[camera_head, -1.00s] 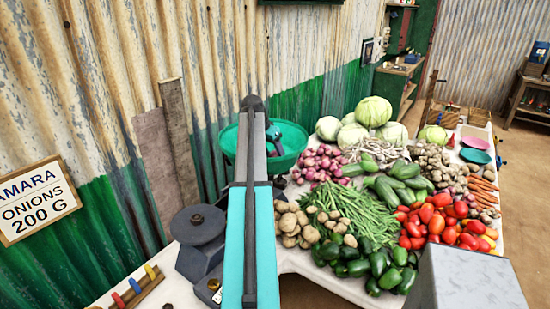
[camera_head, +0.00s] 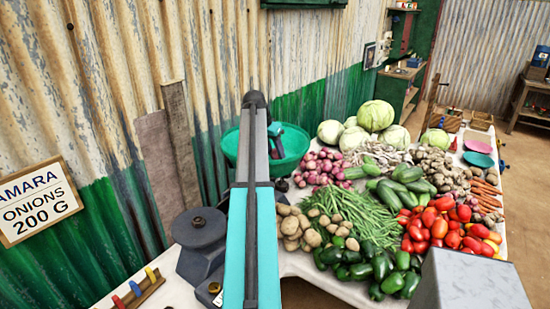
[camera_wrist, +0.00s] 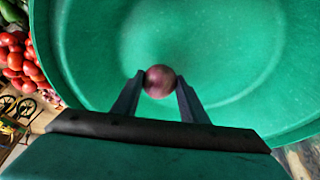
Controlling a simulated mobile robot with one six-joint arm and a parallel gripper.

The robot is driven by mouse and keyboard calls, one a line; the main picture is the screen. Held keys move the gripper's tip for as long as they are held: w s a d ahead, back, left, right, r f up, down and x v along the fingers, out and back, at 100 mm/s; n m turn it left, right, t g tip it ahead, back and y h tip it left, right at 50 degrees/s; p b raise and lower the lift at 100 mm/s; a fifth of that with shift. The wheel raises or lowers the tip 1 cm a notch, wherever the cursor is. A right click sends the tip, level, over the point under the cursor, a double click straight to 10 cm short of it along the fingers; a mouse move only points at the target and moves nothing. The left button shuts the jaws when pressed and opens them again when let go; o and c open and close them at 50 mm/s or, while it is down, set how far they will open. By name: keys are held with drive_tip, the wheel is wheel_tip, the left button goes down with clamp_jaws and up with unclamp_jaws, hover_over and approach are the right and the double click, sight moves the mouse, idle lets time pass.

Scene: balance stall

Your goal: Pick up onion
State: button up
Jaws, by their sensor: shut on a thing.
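A small purple-red onion (camera_wrist: 160,81) sits between the fingertips of my gripper (camera_wrist: 160,88) in the wrist view. The fingers are shut on it. The onion and fingertips are over the inside of the green bowl (camera_wrist: 85,50); I cannot tell whether the onion touches the bowl. In the head view the green bowl (camera_head: 293,150) stands behind my arm, which hides part of it and the onion. A pile of onions (camera_head: 318,170) lies on the table just right of the bowl.
Potatoes (camera_head: 290,228), green beans (camera_head: 352,212), peppers (camera_head: 370,272), tomatoes (camera_head: 435,225) and cabbages (camera_head: 375,116) crowd the table on the right. A corrugated wall (camera_head: 120,60) with an onion sign (camera_head: 38,200) rises at the left.

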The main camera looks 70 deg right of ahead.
sight(274, 150)
drive_tip(key=shift+r+b, duration=0.8)
drive_tip(key=shift+r, duration=3.05)
